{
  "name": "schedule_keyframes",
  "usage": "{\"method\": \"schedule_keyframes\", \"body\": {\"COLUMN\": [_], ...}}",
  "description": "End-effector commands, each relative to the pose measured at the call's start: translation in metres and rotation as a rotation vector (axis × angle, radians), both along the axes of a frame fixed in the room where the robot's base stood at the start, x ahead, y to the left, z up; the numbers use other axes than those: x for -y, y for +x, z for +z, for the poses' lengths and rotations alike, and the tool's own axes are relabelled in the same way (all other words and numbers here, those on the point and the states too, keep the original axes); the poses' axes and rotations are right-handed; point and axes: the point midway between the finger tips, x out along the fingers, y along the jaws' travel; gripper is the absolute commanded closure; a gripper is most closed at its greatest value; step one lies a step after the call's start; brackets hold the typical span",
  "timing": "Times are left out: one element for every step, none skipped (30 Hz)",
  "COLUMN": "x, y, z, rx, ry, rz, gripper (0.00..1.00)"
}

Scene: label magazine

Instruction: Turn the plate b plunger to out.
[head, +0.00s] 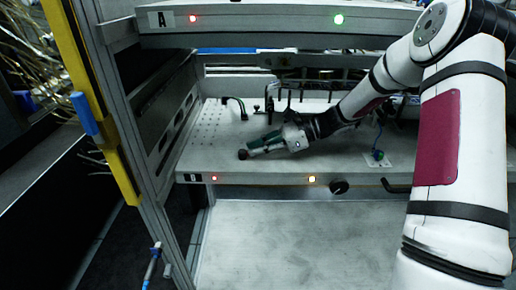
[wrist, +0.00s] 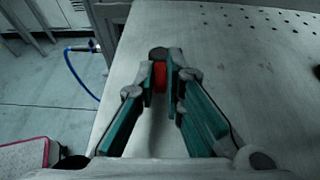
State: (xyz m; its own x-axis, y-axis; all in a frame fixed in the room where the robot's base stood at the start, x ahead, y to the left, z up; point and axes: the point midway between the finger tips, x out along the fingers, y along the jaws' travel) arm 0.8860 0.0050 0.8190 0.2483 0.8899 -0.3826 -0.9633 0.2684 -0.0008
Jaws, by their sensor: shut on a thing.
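Plate B (head: 262,178) is the lower grey shelf, with a "B" label, a red light and a yellow light on its front edge. Its plunger (wrist: 159,76) has a dark round cap and a red body in the wrist view. In the head view only its dark cap (head: 243,154) shows, near the plate's front left. My gripper (head: 256,149) reaches in from the right, low over the plate. In the wrist view my gripper (wrist: 161,74) has its fingertips on both sides of the red body and is shut on it. The plunger's lower part is hidden.
Plate A (head: 265,19) is above, with red and green lights. A dark knob (head: 339,187) and a black handle (head: 396,187) stick out of plate B's front. A blue-topped part (head: 378,154) stands to the right. Cables and fittings line the back. A yellow post (head: 88,95) stands left.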

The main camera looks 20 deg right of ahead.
Motion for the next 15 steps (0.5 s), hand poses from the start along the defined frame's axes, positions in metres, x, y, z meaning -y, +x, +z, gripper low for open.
{"method": "schedule_keyframes", "body": {"x": [0.0, 0.0, 0.0, 0.001, 0.001, 0.001, 0.001, 0.001, 0.001, 0.001, 0.001, 0.001, 0.002, 0.001, 0.001], "y": [0.001, 0.002, 0.003, 0.004, 0.005, 0.006, 0.008, 0.009, 0.01, 0.012, 0.013, 0.015, 0.015, 0.017, 0.018], "z": [0.001, 0.001, 0.0, 0.001, 0.001, 0.0, 0.0, 0.0, 0.0, 0.0, -0.001, -0.001, -0.002, -0.002, -0.002], "rx": [0.0, 0.0, -0.001, 0.001, 0.001, 0.0, 0.0, 0.001, 0.002, 0.001, 0.001, 0.002, 0.001, 0.001, 0.001], "ry": [-0.001, 0.0, 0.0, 0.0, -0.001, 0.0, -0.001, -0.001, -0.001, -0.002, -0.002, -0.002, -0.003, -0.002, -0.002], "rz": [0.021, 0.035, 0.058, 0.076, 0.097, 0.126, 0.147, 0.173, 0.204, 0.228, 0.253, 0.285, 0.309, 0.333, 0.364], "gripper": [1.0, 1.0, 1.0, 1.0, 1.0, 1.0, 1.0, 1.0, 1.0, 1.0, 1.0, 1.0, 1.0, 1.0, 1.0]}}
